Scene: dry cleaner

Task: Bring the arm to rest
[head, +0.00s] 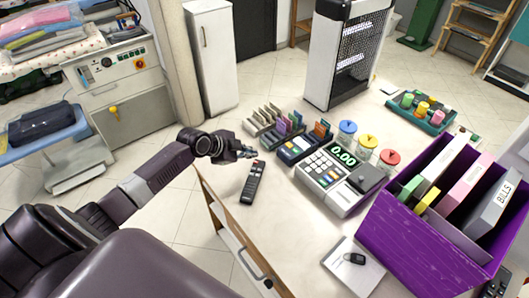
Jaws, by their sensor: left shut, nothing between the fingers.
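My left arm comes in from the left with its dark links stretched out. My left gripper (248,154) is at its end, over the left edge of the counter (260,222). It is shut and holds nothing. The black remote control (253,182) lies on the counter just below the gripper tip in the picture, and the gripper appears apart from it. My right gripper is not in view.
A cash register (340,178), lidded jars (367,143), card holders (285,127) and a purple box of files (418,240) crowd the counter. An insect lamp (347,55) stands behind. The counter's near left is mostly clear. Floor shows left of the counter.

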